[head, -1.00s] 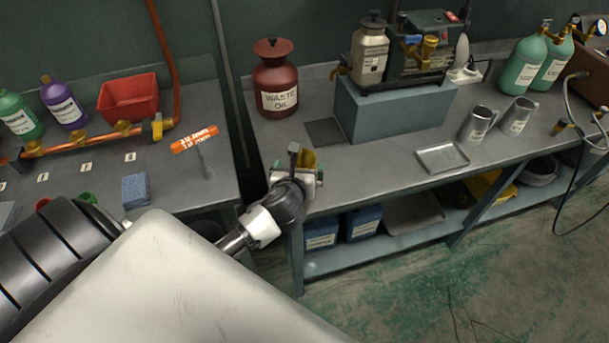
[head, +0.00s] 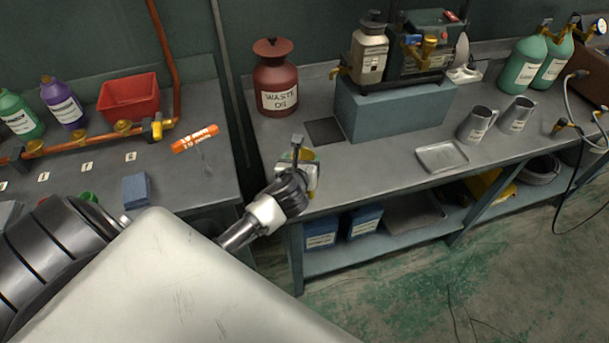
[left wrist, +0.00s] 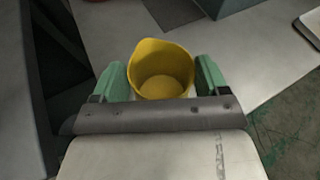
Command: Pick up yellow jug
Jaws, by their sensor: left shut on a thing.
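The yellow jug (left wrist: 161,70) is upright between the two green fingers of my left gripper (left wrist: 160,82) in the left wrist view. Its open top faces the camera and its inside looks empty. In the head view, my left gripper (head: 298,168) is over the near left corner of the right bench and mostly hides the jug (head: 304,155). The left gripper is shut on the jug. I cannot tell whether the jug's base touches the bench. My right gripper is not in view.
A red waste oil can (head: 274,78) and a dark square plate (head: 324,131) stand behind the gripper. A blue-grey block (head: 392,110) bears the equipment. A metal tray (head: 442,157) and two metal jugs stand farther right. A gap separates the two benches.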

